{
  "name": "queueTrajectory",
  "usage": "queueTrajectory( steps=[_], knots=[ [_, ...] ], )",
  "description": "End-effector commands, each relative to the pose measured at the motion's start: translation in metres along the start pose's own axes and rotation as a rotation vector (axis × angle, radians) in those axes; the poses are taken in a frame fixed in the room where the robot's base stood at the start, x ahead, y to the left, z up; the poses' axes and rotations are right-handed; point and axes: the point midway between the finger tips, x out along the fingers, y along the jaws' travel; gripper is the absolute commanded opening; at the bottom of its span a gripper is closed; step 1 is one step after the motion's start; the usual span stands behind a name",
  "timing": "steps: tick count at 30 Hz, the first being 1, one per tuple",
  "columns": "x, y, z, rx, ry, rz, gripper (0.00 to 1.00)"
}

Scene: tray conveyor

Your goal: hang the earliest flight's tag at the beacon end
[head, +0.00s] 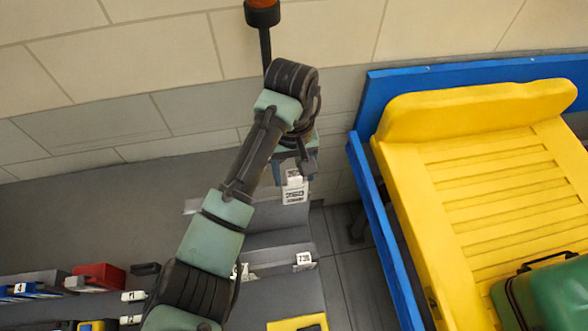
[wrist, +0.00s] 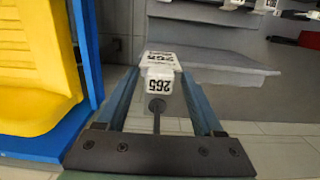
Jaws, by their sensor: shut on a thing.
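My gripper (head: 294,165) is shut on a white tag (head: 294,190), held out past the end of the dark stepped surface. In the wrist view the tag (wrist: 160,68) sits between the tips of my two blue fingers, and its print looks like 265, upside down. The beacon (head: 262,8) has an orange top on a black post against the wall, behind my arm; the lower post is hidden. Another white tag (head: 304,258) lies on a step below my gripper; its print is too small to read surely. No flight times are legible.
A yellow slatted tray (head: 480,190) with a green suitcase (head: 548,298) lies within a blue conveyor frame (head: 375,215) at the right. A red object (head: 98,277) and several small labelled items stand at the lower left. Grey floor shows between steps and conveyor.

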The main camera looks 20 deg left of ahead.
Motion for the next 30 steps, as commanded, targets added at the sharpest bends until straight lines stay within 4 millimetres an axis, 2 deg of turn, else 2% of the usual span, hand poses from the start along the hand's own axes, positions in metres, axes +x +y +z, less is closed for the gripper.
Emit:
queueTrajectory(
  steps=[1, 30],
  knots=[
    [0.007, 0.000, -0.001, 0.000, 0.001, 0.000, 0.00],
    [0.066, 0.000, -0.004, 0.000, 0.000, 0.001, 0.00]
  ],
)
